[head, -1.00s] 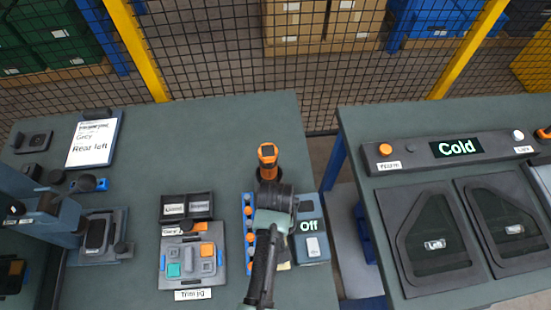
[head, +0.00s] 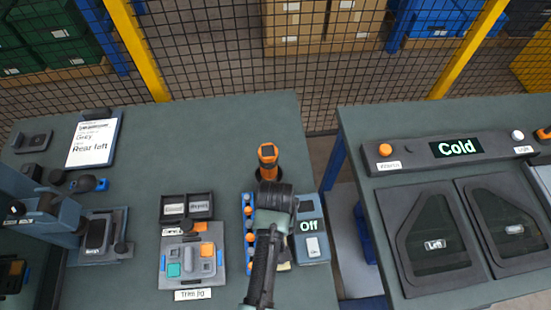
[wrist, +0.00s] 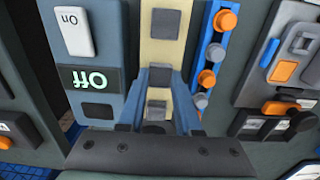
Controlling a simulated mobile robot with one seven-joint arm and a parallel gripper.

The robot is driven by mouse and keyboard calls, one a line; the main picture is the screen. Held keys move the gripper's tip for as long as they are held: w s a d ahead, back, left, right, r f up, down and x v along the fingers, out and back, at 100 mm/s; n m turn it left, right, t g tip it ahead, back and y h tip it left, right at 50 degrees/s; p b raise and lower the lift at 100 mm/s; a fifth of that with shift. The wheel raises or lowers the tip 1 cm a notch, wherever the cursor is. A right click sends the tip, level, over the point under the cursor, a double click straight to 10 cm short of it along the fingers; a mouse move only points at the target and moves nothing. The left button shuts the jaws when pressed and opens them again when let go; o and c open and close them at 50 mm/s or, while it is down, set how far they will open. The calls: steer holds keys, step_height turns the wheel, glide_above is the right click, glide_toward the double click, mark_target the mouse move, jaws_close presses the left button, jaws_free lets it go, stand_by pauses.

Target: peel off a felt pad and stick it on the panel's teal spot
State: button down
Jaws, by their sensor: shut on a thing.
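In the wrist view my gripper (wrist: 158,76) is over a cream backing strip (wrist: 165,52) with dark grey square felt pads. Its blue-grey fingers are shut on a felt pad (wrist: 157,77). Another pad (wrist: 165,22) sits farther along the strip. I cannot tell whether the held pad still touches the strip. In the head view my arm hides most of the strip and the fingers. The grey panel (head: 190,282) lies in the jig to the left, with a teal spot (head: 173,269) at its lower left and an orange square at its upper right.
A blue rail with orange knobs (head: 249,225) stands between the strip and the jig. A box reading "Off" (head: 312,250) is on the strip's other side. An orange-topped tool (head: 268,155) stands behind my wrist. A gap separates this table from the "Cold" station (head: 458,148).

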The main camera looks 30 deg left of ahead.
steer(key=shift+r, duration=0.25)
steer(key=shift+r+p, duration=2.9)
steer(key=shift+p, duration=0.5)
